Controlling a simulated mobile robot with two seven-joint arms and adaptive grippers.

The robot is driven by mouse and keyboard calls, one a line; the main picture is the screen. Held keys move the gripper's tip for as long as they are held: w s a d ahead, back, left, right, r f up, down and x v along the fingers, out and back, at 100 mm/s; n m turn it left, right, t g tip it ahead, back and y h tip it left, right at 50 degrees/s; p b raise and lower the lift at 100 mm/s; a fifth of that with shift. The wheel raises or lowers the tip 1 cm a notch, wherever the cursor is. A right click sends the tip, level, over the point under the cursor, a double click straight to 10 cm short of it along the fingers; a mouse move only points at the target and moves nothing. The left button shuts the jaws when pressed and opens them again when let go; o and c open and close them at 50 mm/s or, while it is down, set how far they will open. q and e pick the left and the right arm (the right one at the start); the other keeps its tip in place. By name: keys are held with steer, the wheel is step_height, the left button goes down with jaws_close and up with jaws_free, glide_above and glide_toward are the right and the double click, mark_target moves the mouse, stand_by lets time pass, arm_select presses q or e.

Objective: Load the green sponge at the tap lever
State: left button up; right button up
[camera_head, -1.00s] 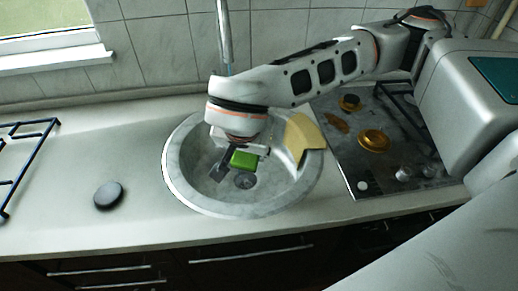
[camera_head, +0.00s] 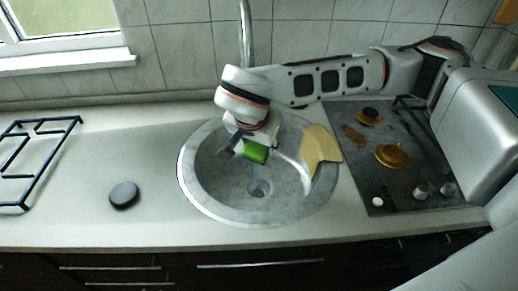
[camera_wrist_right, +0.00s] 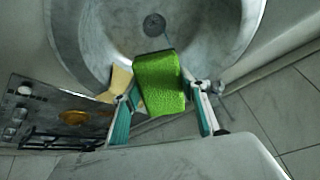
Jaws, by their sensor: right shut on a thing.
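The green sponge (camera_head: 255,151) is held by my right gripper (camera_head: 243,146) over the back part of the round sink, behind the drain. In the right wrist view the sponge (camera_wrist_right: 160,82) sits between the two teal-padded fingers of my right gripper (camera_wrist_right: 162,112), which is shut on it. The tap's upright metal pipe (camera_head: 246,38) rises behind my right wrist. The tap's base and lever are hidden behind my arm in the head view. My left gripper is not in view.
The grey sink (camera_head: 225,195) has a drain (camera_head: 260,188) at its bottom. A yellow cloth-like piece (camera_head: 320,147) lies over its right rim. A hob (camera_head: 400,180) stands to the right. A black disc (camera_head: 124,195) and a pan grate (camera_head: 35,150) lie on the left counter.

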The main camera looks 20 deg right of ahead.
steer(key=shift+w+d+f+b, duration=0.15)
steer(key=shift+w+d+b, duration=0.05)
steer(key=shift+w, duration=0.4)
steer(key=shift+w+d+f+b, duration=0.15)
steer(key=shift+w+d+f, duration=0.05)
steer(key=shift+w, duration=0.4)
steer(key=shift+w+d+f+b, duration=0.15)
steer(key=shift+w+d+b, duration=0.05)
steer(key=shift+w, duration=0.4)
steer(key=shift+w+d+f, duration=0.1)
steer(key=shift+w+d, duration=0.05)
steer(key=shift+w, duration=0.45)
steer(key=shift+w+d+f, duration=0.1)
steer(key=shift+w+d, duration=0.1)
steer(key=shift+w, duration=0.45)
steer(key=shift+w+d+f, duration=0.1)
steer(key=shift+w+d, duration=0.05)
steer(key=shift+w, duration=0.45)
steer(key=shift+s+a+r+p, duration=0.1)
steer(key=shift+s+a+p, duration=0.1)
steer(key=shift+s, duration=0.5)
steer(key=shift+s+a+p, duration=0.15)
steer(key=shift+s+a, duration=0.05)
steer(key=shift+s, duration=0.5)
steer(key=shift+s+a, duration=0.25)
steer(key=shift+s, duration=0.55)
steer(key=shift+s+a, duration=0.2)
steer(key=shift+s, duration=0.65)
steer(key=shift+s+a, duration=0.25)
steer(key=shift+s, duration=0.55)
